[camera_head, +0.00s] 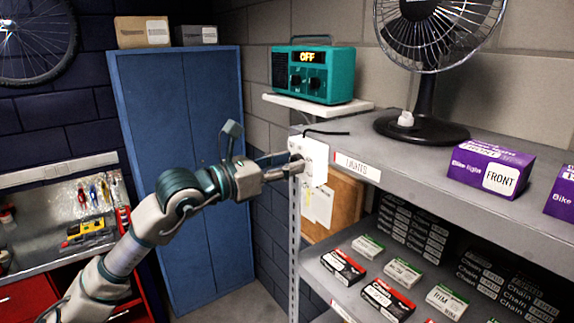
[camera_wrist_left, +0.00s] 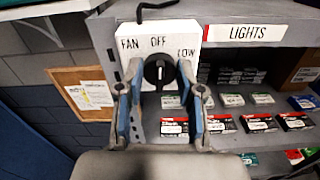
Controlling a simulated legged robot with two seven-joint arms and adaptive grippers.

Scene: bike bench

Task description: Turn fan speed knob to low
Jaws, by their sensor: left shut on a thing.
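The white fan control plate (camera_wrist_left: 185,35) is fixed at the shelf's end, with the words FAN, OFF and LOW on it. The plate also shows in the head view (camera_head: 318,160). Its round black knob (camera_wrist_left: 158,73) has a pale mark that looks roughly upright, under OFF. My left gripper (camera_wrist_left: 158,76) has a finger on each side of the knob and is shut on it. In the head view my left gripper (camera_head: 292,168) reaches the plate from the left, and the knob is hard to make out there. The black fan (camera_head: 425,95) stands on the shelf top. My right gripper is out of view.
The grey shelf (camera_head: 400,175) has a LIGHTS label (camera_head: 357,167) beside the plate. A teal radio (camera_head: 314,75) showing OFF sits on a small white ledge above. Boxes fill the lower shelf. A blue cabinet (camera_head: 180,130) stands behind my left arm.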

